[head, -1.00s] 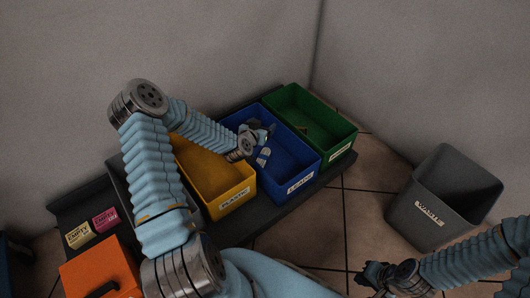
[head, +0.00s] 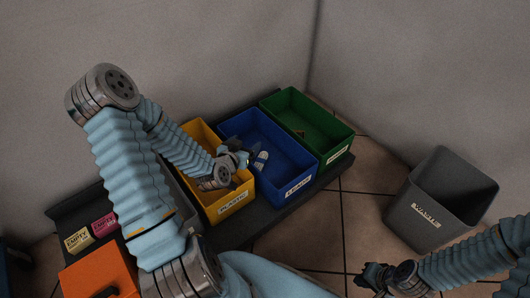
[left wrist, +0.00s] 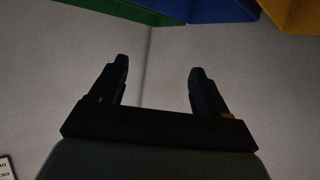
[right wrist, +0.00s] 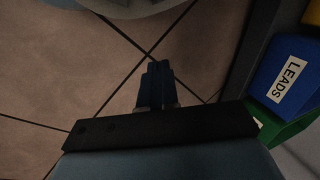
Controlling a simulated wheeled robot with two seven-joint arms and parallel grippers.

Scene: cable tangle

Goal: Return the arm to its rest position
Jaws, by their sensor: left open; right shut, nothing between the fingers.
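My left gripper (head: 241,155) is open and empty, held above the yellow and blue bins. In the left wrist view its two fingers (left wrist: 159,70) stand apart with only wall behind them. My right gripper (head: 370,275) is low at the bottom right, left of the waste bin. In the right wrist view its fingers (right wrist: 157,68) are shut together with nothing between them, above the floor tiles. My left arm partly hides the yellow bin.
The yellow PLASTIC bin (head: 233,207), blue LEADS bin (head: 298,178) and green bin (head: 333,148) stand in a row on a dark bench. Pale items (head: 262,157) lie in the blue bin. A grey WASTE bin (head: 425,215) stands on the floor. An orange box (head: 95,275) is front left.

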